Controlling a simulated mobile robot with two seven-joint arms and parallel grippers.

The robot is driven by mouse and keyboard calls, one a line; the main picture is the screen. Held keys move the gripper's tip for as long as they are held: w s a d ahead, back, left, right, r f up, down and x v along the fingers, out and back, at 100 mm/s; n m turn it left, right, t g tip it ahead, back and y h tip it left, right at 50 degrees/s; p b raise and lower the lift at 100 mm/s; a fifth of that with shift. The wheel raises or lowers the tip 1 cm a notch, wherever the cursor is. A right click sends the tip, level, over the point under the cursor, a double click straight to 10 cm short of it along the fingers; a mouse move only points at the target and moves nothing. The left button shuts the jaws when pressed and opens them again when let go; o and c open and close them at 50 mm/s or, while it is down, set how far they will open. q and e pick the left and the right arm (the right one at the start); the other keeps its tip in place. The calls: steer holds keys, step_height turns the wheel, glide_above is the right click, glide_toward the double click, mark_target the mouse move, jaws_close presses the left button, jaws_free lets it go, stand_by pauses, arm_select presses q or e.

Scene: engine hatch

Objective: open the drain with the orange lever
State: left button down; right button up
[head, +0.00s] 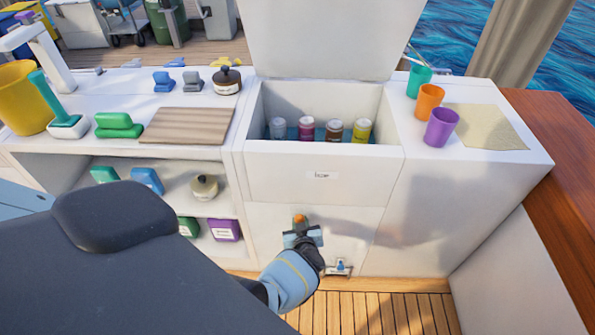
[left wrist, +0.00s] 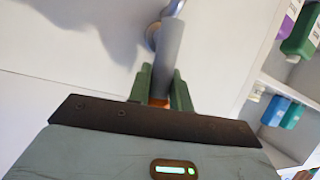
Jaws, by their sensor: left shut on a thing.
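The orange lever (head: 299,219) is on the white front panel below the open icebox, and only its orange end shows above my gripper. My left gripper (head: 302,238) is at the panel, shut on the lever. In the left wrist view, the green fingers (left wrist: 161,90) stand on both sides of a grey bar (left wrist: 169,50), with a bit of orange low between them. The bar runs up to a round metal fitting on the white panel. A small metal fitting with a blue part (head: 340,266) sits low on the panel, right of my gripper. My right gripper is not in view.
The icebox (head: 320,160) has its lid up and holds several bottles. Shelves with coloured containers (head: 226,230) lie to the left. Cups (head: 440,127) stand on the right counter. Wooden deck (head: 380,312) lies below.

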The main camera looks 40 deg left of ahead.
arm_select(q)
steer(key=shift+w+d+m+y, duration=0.2)
steer(key=shift+d+m+y, duration=0.15)
steer(key=shift+m, duration=0.15)
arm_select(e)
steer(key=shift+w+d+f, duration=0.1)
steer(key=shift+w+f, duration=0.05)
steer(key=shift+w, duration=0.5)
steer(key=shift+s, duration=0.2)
arm_select(q)
steer(key=c, duration=1.3)
jaws_free()
steer(key=shift+s+d+r, duration=0.25)
steer(key=shift+s+d, duration=0.05)
steer(key=p+v, duration=0.3)
steer(key=v, duration=0.3)
steer(key=shift+s+d+r+p, duration=0.2)
steer(key=shift+d+p, duration=0.1)
steer(key=shift+p, duration=0.1)
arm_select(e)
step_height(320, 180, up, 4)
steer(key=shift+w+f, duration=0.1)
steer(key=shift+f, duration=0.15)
